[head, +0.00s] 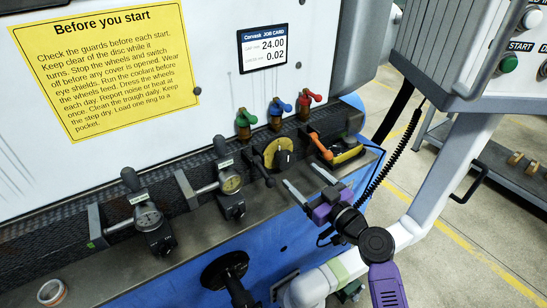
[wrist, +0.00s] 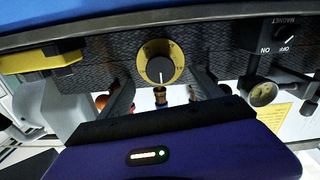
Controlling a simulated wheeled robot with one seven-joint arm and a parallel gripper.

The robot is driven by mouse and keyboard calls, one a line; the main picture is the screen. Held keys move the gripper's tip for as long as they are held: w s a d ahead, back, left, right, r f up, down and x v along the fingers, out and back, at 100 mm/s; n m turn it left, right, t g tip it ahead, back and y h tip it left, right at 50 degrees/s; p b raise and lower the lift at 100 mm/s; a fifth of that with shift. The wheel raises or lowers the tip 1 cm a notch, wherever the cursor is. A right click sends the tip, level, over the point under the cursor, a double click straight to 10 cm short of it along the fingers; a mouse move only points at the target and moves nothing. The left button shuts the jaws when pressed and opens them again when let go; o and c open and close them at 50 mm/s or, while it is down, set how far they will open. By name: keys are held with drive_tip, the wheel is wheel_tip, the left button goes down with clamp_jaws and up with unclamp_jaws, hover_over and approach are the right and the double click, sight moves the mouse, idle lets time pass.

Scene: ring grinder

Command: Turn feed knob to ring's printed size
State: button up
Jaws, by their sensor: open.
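The feed knob (head: 284,158) is a black knob on a round yellow dial, low on the machine's dark front strip. In the wrist view the knob (wrist: 160,70) sits centred, its white pointer line toward the picture's bottom; the dial marks are too small to read. My gripper (head: 304,176) is open and empty, just in front of the dial, apart from it. In the wrist view its fingers (wrist: 163,94) stand either side below the dial. A copper-coloured ring (head: 52,291) with a pale band lies on the ledge at bottom left; its print is not legible.
A job card (head: 262,51) shows 24.00 and 0.02. Two dial gauges (head: 148,218) (head: 231,184) stand left of the dial. Green, blue and red valves (head: 276,112) rise behind it. An orange-handled lever (head: 320,146) and a yellow item (head: 347,154) sit close at right.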

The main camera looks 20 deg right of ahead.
sight(288, 163)
drive_tip(key=shift+w+a+r, duration=0.15)
drive_tip(key=shift+w, duration=0.25)
drive_tip(key=shift+w+a+r, duration=0.1)
drive_tip(key=shift+w+r, duration=0.05)
drive_tip(key=shift+w, duration=0.25)
drive_tip(key=p+x, duration=0.1)
drive_tip(key=x, duration=0.5)
drive_tip(key=shift+w+f, duration=0.1)
drive_tip(key=shift+w, duration=0.2)
drive_tip(key=c, duration=1.4)
